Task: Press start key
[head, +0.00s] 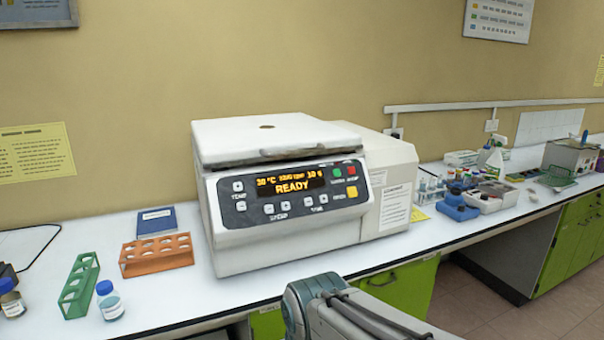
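A white centrifuge-like machine (265,235) stands on the bench in the middle of the head view, with its lid shut. Its dark control panel (240,207) has a lit display (292,186) reading READY, with a temperature and time above. A small green key (336,172) is at the panel's upper right, beside a red key (351,170). Their labels are too blurred to read surely. A larger yellow key (352,191) is below them. Part of my arm shows at the bottom centre, in front of the bench and apart from the panel. My gripper's fingers do not show.
An orange rack (157,255), a green rack (78,290), a blue book (157,221) and a blue-capped bottle (110,303) are left of the machine. Blue racks and bottles crowd the bench at right. The space before the panel looks clear.

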